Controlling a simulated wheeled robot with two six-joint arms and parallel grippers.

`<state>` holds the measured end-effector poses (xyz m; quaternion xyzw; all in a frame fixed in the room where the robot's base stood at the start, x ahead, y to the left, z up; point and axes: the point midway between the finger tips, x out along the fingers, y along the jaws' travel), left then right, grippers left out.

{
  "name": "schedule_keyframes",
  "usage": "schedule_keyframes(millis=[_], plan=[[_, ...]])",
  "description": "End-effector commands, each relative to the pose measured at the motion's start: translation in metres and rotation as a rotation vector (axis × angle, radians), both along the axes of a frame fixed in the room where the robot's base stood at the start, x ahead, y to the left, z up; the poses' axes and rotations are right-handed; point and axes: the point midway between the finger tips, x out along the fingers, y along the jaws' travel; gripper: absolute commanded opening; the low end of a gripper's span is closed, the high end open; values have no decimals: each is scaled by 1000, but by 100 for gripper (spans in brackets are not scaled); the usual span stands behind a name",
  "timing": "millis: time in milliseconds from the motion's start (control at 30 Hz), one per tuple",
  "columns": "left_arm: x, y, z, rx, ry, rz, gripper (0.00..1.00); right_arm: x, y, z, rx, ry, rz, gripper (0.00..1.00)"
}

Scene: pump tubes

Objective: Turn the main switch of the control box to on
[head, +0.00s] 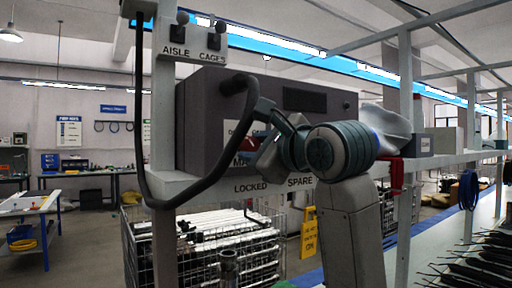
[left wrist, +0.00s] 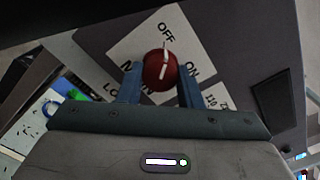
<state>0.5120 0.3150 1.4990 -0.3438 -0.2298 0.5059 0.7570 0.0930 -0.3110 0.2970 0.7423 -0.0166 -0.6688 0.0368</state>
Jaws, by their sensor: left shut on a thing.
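The control box (head: 305,100) is a dark grey case on a white shelf, with a black cable looping from its front. Its main switch is a round red knob (left wrist: 160,71) with a white pointer line, on a white plate (left wrist: 126,48) marked OFF and ON. In the left wrist view the pointer line points up towards OFF, with ON to its right. My left gripper (left wrist: 159,86) is shut on the knob, one blue finger on each side. In the head view my left gripper (head: 256,150) is at the box front and partly hides the plate. My right gripper is out of view.
A white post (head: 164,110) stands left of the box with the hanging black cable (head: 142,140). The shelf edge (head: 170,187) runs below, above a wire cage (head: 265,255) of white tubes. A red padlock (head: 396,175) hangs right of my arm.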

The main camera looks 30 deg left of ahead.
Motion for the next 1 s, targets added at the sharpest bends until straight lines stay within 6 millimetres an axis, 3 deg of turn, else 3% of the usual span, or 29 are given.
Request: schedule_keyframes(millis=[1000], plan=[[-1, 0, 0, 358, 868, -1, 9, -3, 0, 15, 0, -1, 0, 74]])
